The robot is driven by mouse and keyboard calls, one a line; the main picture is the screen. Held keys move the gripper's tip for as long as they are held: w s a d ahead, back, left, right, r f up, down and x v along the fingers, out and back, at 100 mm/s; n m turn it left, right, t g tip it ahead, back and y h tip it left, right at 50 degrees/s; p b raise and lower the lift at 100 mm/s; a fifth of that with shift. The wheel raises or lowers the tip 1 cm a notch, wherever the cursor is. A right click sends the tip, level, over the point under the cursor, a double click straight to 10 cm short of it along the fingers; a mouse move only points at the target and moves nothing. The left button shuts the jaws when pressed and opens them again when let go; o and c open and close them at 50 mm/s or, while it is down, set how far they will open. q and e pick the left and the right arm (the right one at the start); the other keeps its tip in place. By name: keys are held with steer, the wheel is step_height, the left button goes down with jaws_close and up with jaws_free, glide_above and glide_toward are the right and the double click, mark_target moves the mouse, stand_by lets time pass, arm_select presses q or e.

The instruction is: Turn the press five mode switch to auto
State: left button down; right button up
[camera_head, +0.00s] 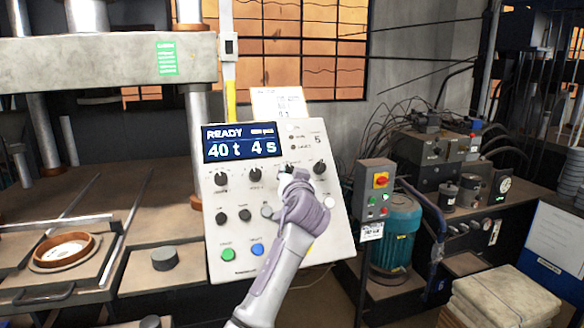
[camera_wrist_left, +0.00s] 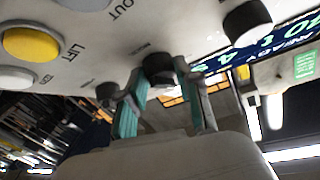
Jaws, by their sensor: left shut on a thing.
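The press control panel (camera_head: 232,265) is a tilted pale board with a blue display (camera_head: 240,143) reading READY, 40 t and 4 s. It carries several black knobs, among them one at upper left (camera_head: 221,179) and one at upper right (camera_head: 319,167). My left gripper (camera_head: 286,172) reaches the upper row between knobs. In the left wrist view, its teal-padded fingers (camera_wrist_left: 166,100) are shut on a black knob (camera_wrist_left: 160,68). The knob's label and pointer cannot be read, so its setting is unclear. My right gripper is not in view.
A green button (camera_head: 227,254) and a blue button (camera_head: 257,249) are low on the panel. A yellow LIFT button (camera_wrist_left: 32,45) shows in the left wrist view. A grey switch box (camera_head: 374,190) and a teal motor (camera_head: 400,235) stand to the right.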

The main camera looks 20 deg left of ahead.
arm_select(q)
steer(key=m+h+p, duration=0.1)
steer(key=m+p, duration=0.1)
steer(key=p, duration=0.1)
steer(key=shift+a+r+m+h, duration=0.15)
steer(key=shift+r+m+h, duration=0.15)
steer(key=shift+h, duration=0.1)
steer(key=shift+s+f+m+h+p, duration=0.1)
steer(key=shift+f+m+h+p, duration=0.1)
steer(key=shift+m+h+p, duration=0.5)
steer(key=c, duration=0.8)
jaws_free()
steer(key=f+v, duration=0.1)
steer(key=v, duration=1)
steer(key=shift+s+r, duration=0.25)
steer(key=shift+s, duration=0.2)
